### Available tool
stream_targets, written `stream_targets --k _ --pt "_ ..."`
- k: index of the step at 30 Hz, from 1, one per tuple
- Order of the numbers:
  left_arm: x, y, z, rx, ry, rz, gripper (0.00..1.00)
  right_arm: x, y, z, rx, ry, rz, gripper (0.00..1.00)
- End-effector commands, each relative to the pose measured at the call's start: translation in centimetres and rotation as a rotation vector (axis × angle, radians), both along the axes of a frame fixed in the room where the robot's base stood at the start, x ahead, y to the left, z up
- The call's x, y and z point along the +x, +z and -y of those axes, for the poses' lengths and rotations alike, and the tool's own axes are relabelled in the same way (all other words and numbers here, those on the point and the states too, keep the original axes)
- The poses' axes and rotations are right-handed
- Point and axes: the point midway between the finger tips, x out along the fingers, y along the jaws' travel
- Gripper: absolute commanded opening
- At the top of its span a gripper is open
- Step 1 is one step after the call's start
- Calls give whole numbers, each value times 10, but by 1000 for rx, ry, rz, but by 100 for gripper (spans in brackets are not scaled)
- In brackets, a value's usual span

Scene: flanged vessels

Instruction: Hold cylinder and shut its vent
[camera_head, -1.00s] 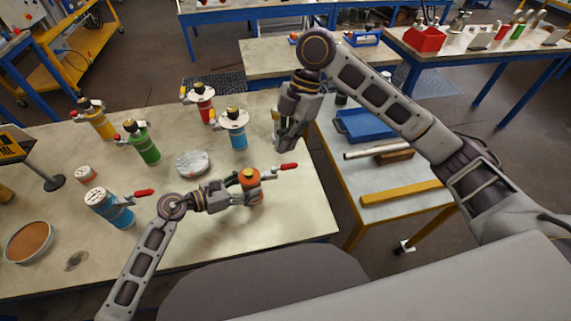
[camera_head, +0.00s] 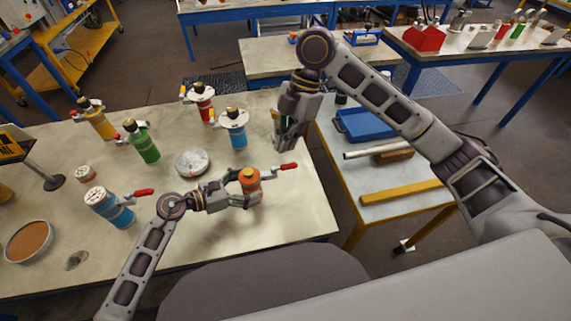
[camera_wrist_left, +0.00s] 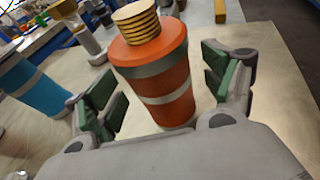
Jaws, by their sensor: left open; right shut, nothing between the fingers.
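An orange cylinder (camera_head: 250,182) with a brass top stands upright near the table's front right. A red lever (camera_head: 288,167) sticks out to its right. My left gripper (camera_head: 244,190) is open, with its fingers on either side of the cylinder. In the left wrist view the orange cylinder (camera_wrist_left: 165,80) stands between the green finger pads, with gaps visible on both sides. My right gripper (camera_head: 287,138) is shut and empty, pointing down near the table's right edge, behind and right of the cylinder. The cylinder's lower front is partly hidden by my left gripper.
Blue (camera_head: 238,135), red (camera_head: 205,108), green (camera_head: 146,148) and yellow (camera_head: 101,124) vessels stand behind and left. A blue vessel with a perforated lid (camera_head: 118,215) and a grey disc (camera_head: 192,162) are left of my gripper. The table's front right corner (camera_head: 310,225) is clear.

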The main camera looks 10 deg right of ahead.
Motion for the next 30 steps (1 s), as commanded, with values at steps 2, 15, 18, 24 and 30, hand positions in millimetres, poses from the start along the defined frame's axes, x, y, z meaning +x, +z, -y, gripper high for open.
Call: stream_targets --k 2,15,18,24,30 --pt "-1 1 -3 0 0 0 83 0 0 0 0 0 0 0" --pt "-14 11 -38 3 1 -1 83 0 0 0 0 0 0 0" --pt "-17 14 -48 2 1 -1 83 0 0 0 0 0 0 0" --pt "-25 21 -69 3 1 -1 83 0 0 0 0 0 0 0" --pt "-32 27 -89 3 2 -3 83 0 0 0 0 0 0 0"
